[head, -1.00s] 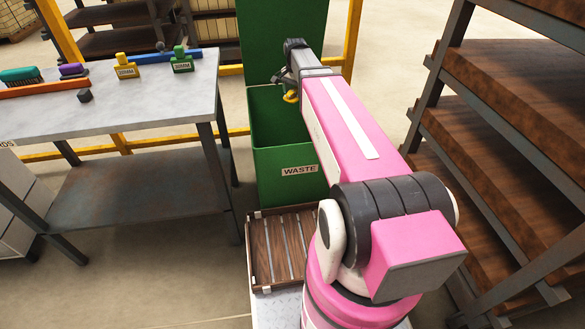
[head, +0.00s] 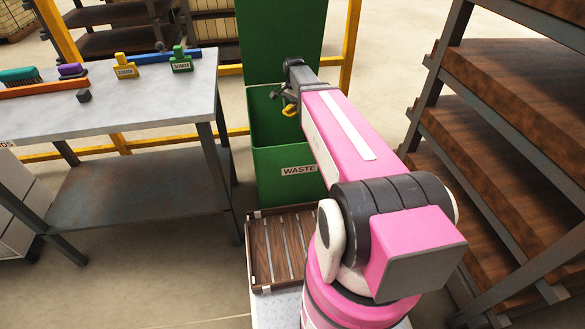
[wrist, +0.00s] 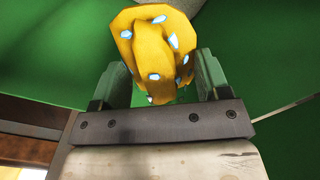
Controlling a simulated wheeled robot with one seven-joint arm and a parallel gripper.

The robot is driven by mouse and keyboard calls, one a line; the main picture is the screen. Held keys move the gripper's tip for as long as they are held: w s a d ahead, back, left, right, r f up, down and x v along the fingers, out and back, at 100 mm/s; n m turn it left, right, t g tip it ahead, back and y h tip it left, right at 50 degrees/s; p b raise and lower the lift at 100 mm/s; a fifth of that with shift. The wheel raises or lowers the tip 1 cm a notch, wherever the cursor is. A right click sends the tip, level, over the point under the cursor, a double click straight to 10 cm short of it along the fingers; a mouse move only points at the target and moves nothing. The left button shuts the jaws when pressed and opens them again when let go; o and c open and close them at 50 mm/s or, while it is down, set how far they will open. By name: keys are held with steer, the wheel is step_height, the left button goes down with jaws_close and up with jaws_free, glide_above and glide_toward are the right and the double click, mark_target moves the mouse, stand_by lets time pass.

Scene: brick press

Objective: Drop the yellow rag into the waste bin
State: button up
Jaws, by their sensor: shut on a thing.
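The yellow rag (wrist: 157,50), crumpled and with light blue spots, is held between the two fingers of my gripper (wrist: 160,82) in the wrist view. In the head view a small yellow part of the rag (head: 289,110) shows below my gripper (head: 281,95). The green waste bin (head: 285,172) stands on the floor with its lid raised at the back and a WASTE label on its front. My gripper is over the bin's opening. Green bin surfaces (wrist: 45,50) surround the rag in the wrist view. My arm hides the bin's right side.
A grey workbench (head: 150,100) with brushes and yellow and green labelled blocks is left of the bin. A slatted wooden tray (head: 262,262) lies in front of the bin. A rack with wooden shelves (head: 500,130) stands at the right. A yellow rail frame (head: 352,45) is behind.

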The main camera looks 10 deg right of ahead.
steer(key=o, duration=1.1)
step_height(320, 180, up, 11)
steer(key=shift+f, duration=0.1)
stand_by(0.3)
